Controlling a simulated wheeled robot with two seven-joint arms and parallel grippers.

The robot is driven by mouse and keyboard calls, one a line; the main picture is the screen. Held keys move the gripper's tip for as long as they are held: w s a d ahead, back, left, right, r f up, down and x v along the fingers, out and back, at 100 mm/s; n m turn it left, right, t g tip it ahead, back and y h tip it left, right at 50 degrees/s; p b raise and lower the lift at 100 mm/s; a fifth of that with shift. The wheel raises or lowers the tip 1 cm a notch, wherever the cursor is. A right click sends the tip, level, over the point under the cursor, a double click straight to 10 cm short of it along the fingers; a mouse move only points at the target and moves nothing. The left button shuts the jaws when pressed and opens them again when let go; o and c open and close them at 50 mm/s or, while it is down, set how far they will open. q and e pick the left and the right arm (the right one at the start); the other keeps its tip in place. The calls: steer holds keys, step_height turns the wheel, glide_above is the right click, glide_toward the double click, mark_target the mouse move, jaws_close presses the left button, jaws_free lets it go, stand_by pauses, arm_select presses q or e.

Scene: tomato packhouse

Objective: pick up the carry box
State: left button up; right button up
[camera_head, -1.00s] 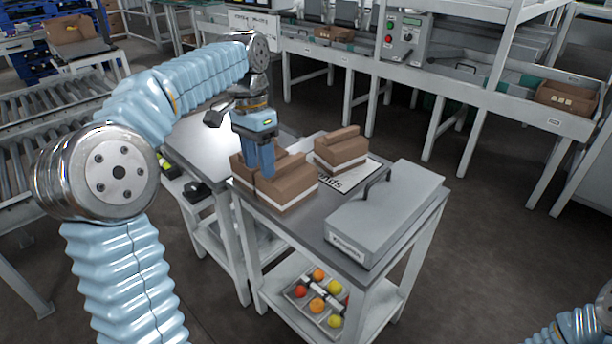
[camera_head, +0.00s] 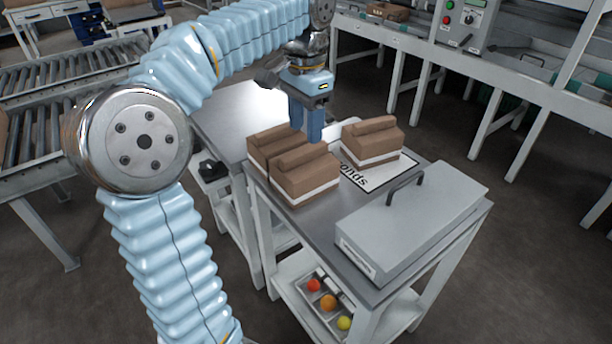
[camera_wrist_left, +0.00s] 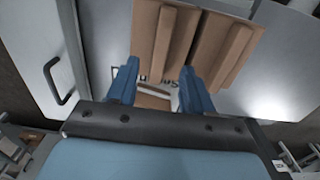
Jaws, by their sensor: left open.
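Brown boxes with a white band and a raised ridge on top stand on the grey cart top: two side by side, a rear one (camera_head: 262,147) and a front one (camera_head: 308,177), and a third (camera_head: 372,144) on a white printed mat (camera_head: 393,175). I cannot tell which box is the carry box; a grey box (camera_head: 412,225) with a black handle (camera_head: 404,187) stands at the front right. My left gripper (camera_head: 307,132) is open and empty, pointing down behind the front brown box, which hides its fingertips. In the wrist view, brown (camera_wrist_left: 150,101) and mat show between its fingers (camera_wrist_left: 158,88).
The cart's lower shelf holds a tray with coloured round fruit (camera_head: 328,302). A second table (camera_head: 235,112) adjoins the cart at left. A roller conveyor (camera_head: 60,85) is far left. A long bench with a control box (camera_head: 465,22) stands behind. Floor at right is clear.

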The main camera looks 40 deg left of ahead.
mark_target(305, 150)
arm_select(q)
step_height(305, 150, down, 6)
steer(key=shift+s+r+b, duration=0.1)
steer(key=shift+r+b, duration=0.1)
steer(key=shift+b, duration=0.25)
jaws_close()
